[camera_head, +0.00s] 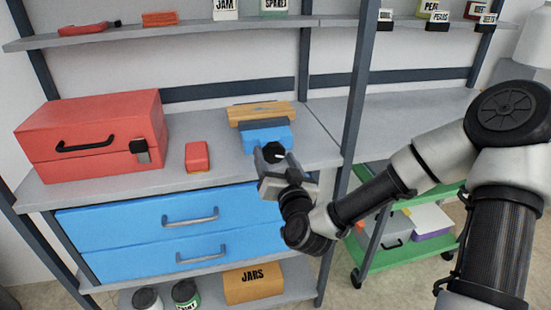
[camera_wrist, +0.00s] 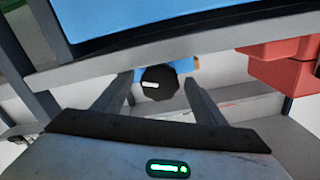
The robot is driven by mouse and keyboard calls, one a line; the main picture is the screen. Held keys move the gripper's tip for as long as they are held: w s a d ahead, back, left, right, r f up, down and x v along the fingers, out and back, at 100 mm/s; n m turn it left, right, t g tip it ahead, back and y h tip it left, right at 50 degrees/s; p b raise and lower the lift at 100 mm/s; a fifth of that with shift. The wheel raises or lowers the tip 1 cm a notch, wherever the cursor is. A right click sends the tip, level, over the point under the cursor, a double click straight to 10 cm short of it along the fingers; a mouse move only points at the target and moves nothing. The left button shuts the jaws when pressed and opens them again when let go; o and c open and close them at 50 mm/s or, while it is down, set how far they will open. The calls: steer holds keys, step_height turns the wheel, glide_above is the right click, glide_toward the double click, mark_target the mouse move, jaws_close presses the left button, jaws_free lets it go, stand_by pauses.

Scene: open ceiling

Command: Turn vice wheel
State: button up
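A blue vice (camera_head: 266,136) stands on the grey bench top with a wooden board (camera_head: 262,113) at its back. Its dark round wheel (camera_head: 274,152) faces the front; in the wrist view the wheel (camera_wrist: 160,88) shows a short white mark or handle at its left. My gripper (camera_head: 272,160) is at the front of the vice. In the wrist view its two fingers (camera_wrist: 161,80) are spread, one on each side of the wheel. I see a gap at both sides and cannot tell whether the tips reach past the wheel.
A red toolbox (camera_head: 95,135) and a small red box (camera_head: 197,156) sit to the left on the bench. Blue drawers (camera_head: 180,225) with handles lie below the bench edge. A green cart (camera_head: 415,250) is at the right.

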steer(key=shift+s, duration=0.1)
steer(key=p+v, duration=1.7)
steer(key=p, duration=0.2)
steer(key=shift+s+r, duration=0.1)
steer(key=shift+s, duration=0.05)
